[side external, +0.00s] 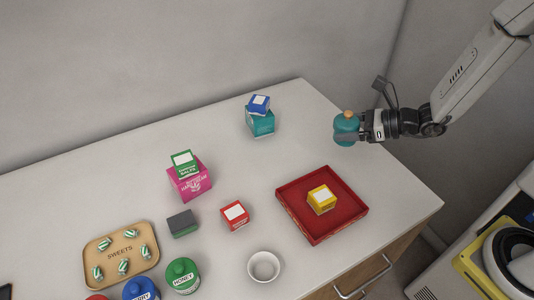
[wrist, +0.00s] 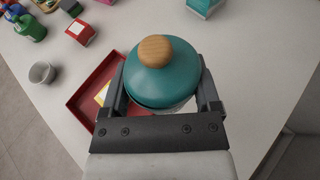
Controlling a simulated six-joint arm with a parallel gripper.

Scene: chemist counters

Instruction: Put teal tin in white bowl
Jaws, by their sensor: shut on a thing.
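The teal tin (side external: 346,128) has a domed lid with a round wooden knob. It also fills the middle of the wrist view (wrist: 163,78). My gripper (side external: 348,137) is shut on it, with one finger on each side in the wrist view (wrist: 162,95). The tin looks upright and held above the right part of the counter. The white bowl (side external: 264,267) stands empty near the counter's front edge, well to the lower left of my gripper. It shows at the left in the wrist view (wrist: 42,72).
A red tray (side external: 292,222) holding a yellow box (side external: 321,199) lies between tin and bowl. A red box (side external: 235,215) and grey block (side external: 182,223) are behind the bowl; a green honey jar (side external: 182,275) is left. Stacked boxes (side external: 261,123) stand at the back.

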